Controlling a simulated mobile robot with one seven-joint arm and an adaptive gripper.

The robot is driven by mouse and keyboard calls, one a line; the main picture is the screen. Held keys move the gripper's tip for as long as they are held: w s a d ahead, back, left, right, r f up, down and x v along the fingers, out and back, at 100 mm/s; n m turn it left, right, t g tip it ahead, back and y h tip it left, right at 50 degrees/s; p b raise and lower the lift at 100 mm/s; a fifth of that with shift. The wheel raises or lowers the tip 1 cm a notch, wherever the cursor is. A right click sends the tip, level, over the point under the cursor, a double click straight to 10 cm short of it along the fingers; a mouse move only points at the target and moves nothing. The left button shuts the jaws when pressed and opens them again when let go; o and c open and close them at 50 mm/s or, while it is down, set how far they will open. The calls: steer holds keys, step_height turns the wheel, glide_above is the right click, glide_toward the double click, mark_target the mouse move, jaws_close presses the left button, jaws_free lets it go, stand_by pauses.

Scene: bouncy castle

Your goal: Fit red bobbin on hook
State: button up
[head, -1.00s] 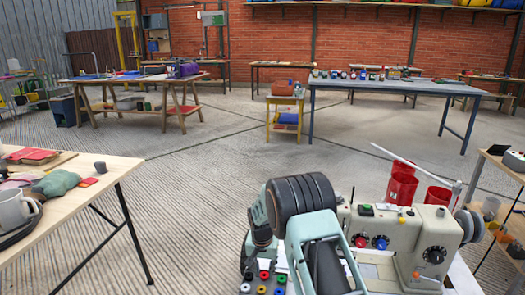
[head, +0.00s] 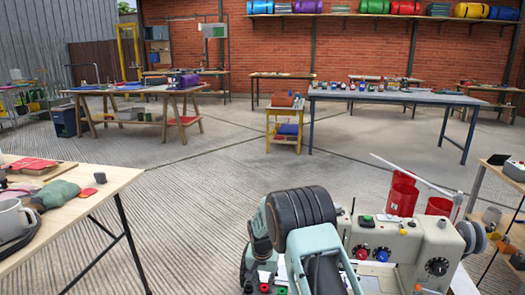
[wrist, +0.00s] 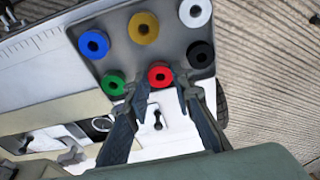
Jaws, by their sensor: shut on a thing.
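The red bobbin (wrist: 160,75) is between my gripper's fingertips (wrist: 164,86) in the wrist view, and the gripper is shut on it. It lies in line with the green bobbin (wrist: 113,84) and the black bobbin (wrist: 201,54) at the grey tray's (wrist: 121,60) near edge. I cannot tell whether it is lifted. In the head view, the red bobbin (head: 264,287) shows low beside my arm, which hides my gripper. A cream sewing machine (head: 404,240) stands to the right. I cannot make out the hook clearly in either view.
Blue (wrist: 94,44), yellow (wrist: 143,27) and white (wrist: 195,12) bobbins fill the tray's other row. Red containers (head: 402,194) stand behind the machine. A wooden table (head: 100,190) is at the left, a shelf unit (head: 492,215) at the right. Open floor lies beyond.

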steer(key=shift+r+p, duration=0.55)
steer(key=shift+r, duration=0.55)
steer(key=shift+r+p, duration=1.2)
steer(key=shift+r, duration=0.85)
steer(key=shift+f, duration=0.1)
